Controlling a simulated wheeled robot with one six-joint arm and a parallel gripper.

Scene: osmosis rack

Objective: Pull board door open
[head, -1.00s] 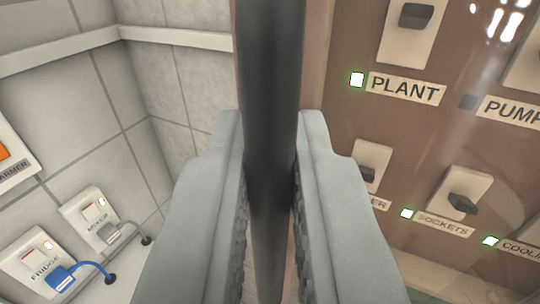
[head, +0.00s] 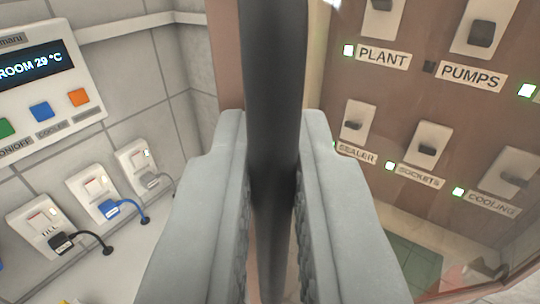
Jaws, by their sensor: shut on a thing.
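My gripper (head: 272,175) is in the middle of the head view, its two grey fingers shut on a dark upright handle bar (head: 270,80). The bar runs from the top edge down between the fingers, and its lower part is partly hidden by them. The board door (head: 226,60) shows as a brownish edge strip behind the bar. To the right is the brown board (head: 400,180) with several switches and labels reading PLANT, PUMPS, SEALER, SOCKETS and COOLING. Glossy reflections show over its right part. How far the door stands open is hard to tell.
On the left tiled wall hangs a white control unit (head: 45,85) reading ROOM 29 °C, with coloured buttons. Below it are several wall sockets (head: 92,192) with a blue plug (head: 112,208) and dark plugs.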

